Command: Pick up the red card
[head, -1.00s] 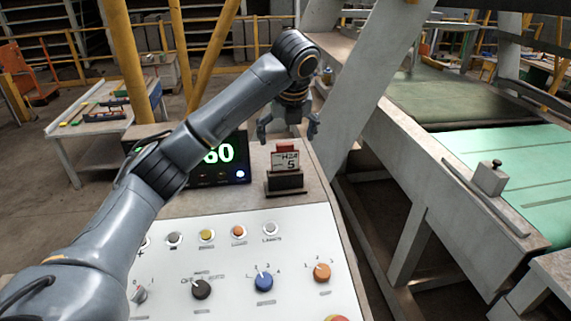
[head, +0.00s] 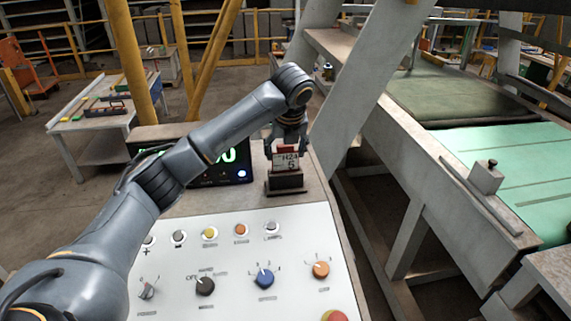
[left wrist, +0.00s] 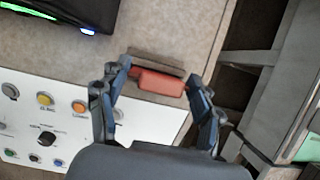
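The red card (head: 287,148) stands upright in a dark holder (head: 285,182) on the console, with a white label marked "H24 5" below its red top. In the left wrist view the red card (left wrist: 162,82) shows from above as a red strip beside the dark holder (left wrist: 157,64). My left gripper (head: 287,151) is at the card, its fingers spread to either side. In the left wrist view the fingertips (left wrist: 159,73) are open and close to the two ends of the strip; I cannot tell if they touch it. My right gripper is out of view.
The white control panel (head: 185,290) with several buttons and knobs lies in front of the holder. A display (head: 236,165) with green digits stands to its left. A slanted grey beam (head: 365,85) and a conveyor frame (head: 410,150) are to the right.

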